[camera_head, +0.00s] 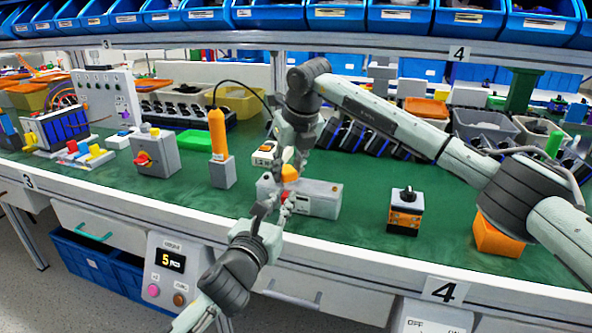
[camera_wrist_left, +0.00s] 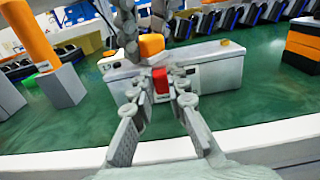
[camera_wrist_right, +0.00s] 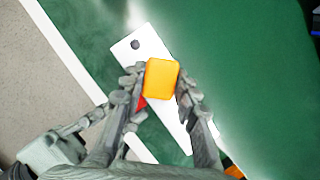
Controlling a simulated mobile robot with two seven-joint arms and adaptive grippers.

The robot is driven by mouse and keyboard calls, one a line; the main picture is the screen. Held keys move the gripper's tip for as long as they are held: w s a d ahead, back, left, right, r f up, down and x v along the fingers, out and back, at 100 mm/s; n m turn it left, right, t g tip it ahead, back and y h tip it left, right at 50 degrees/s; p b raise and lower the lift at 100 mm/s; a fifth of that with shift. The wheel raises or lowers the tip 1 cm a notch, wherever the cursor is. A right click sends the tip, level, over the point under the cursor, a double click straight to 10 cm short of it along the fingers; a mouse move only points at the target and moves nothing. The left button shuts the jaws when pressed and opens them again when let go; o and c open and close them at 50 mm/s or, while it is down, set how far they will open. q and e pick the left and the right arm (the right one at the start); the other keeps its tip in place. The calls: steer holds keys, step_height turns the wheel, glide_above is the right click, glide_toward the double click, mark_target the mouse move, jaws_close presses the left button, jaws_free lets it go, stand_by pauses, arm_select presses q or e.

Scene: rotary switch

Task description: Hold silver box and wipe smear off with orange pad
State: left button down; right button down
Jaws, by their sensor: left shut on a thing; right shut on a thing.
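The silver box (camera_head: 322,190) lies on the green bench top near its front edge; it also shows in the left wrist view (camera_wrist_left: 215,70) and the right wrist view (camera_wrist_right: 150,48). My left gripper (camera_head: 275,200) is at its front face, shut on a small red part (camera_wrist_left: 160,80) there. My right gripper (camera_head: 287,168) is above the box, shut on the orange pad (camera_wrist_right: 161,78). The pad (camera_wrist_left: 151,44) is at the box's top left part; whether it touches is unclear. A small yellow-orange mark (camera_wrist_left: 225,42) shows on the top towards the right end.
An orange and grey post (camera_head: 219,150) stands left of the box, with a grey box with a red knob (camera_head: 154,153) beyond. An orange and black switch block (camera_head: 404,212) stands to the right. An orange block (camera_head: 497,238) is under my right arm. Bench between box and switch block is clear.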

steer(key=shift+a+f, duration=0.15)
steer(key=shift+r, duration=3.05)
steer(key=shift+r, duration=0.1)
steer(key=shift+r, duration=1.4)
steer(key=shift+f, duration=3.4)
steer(key=shift+f, duration=1)
